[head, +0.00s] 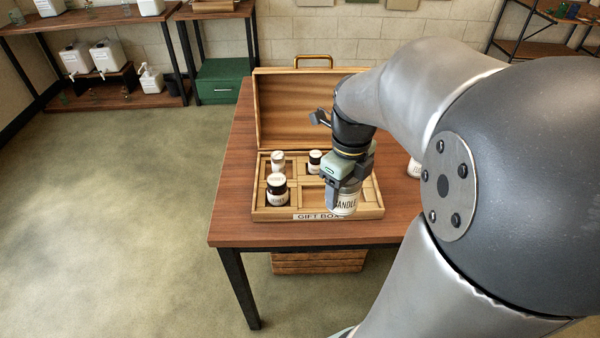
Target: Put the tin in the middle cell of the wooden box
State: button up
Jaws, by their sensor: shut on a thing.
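The tin, a whitish cylinder with a dark-lettered label reading "CANDLE" (345,204), is between the fingers of my gripper (343,186), which is shut on it. Gripper and tin appear over the front right part of the open wooden box (272,214), marked "GIFT BOX". I cannot tell the tin's height above the box or whether it touches it. The box is divided into cells, and the middle cell (313,190) is partly visible just left of the gripper. The gripper and arm hide much of the box's right side.
A black-capped jar (277,188), a white bottle (278,162) and a small dark-capped jar (314,161) stand in other cells. The raised lid (290,110) stands behind. Another white item (414,168) is right of the box. The table's left side (232,170) is clear.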

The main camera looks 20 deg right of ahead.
jog(key=w+f, duration=0.2)
jog(key=w, duration=0.2)
jog(key=w+f, duration=0.3)
jog(key=w, duration=0.1)
jog(key=w+f, duration=0.3)
jog(key=shift+w+d+f+p, duration=0.25)
jog(key=shift+w+d+p, duration=0.05)
jog(key=shift+w+d, duration=0.1)
jog(key=shift+w+f, duration=0.35)
jog(key=shift+f, duration=1.55)
jog(key=shift+f, duration=0.1)
jog(key=shift+f, duration=0.15)
jog(key=o, duration=1.1)
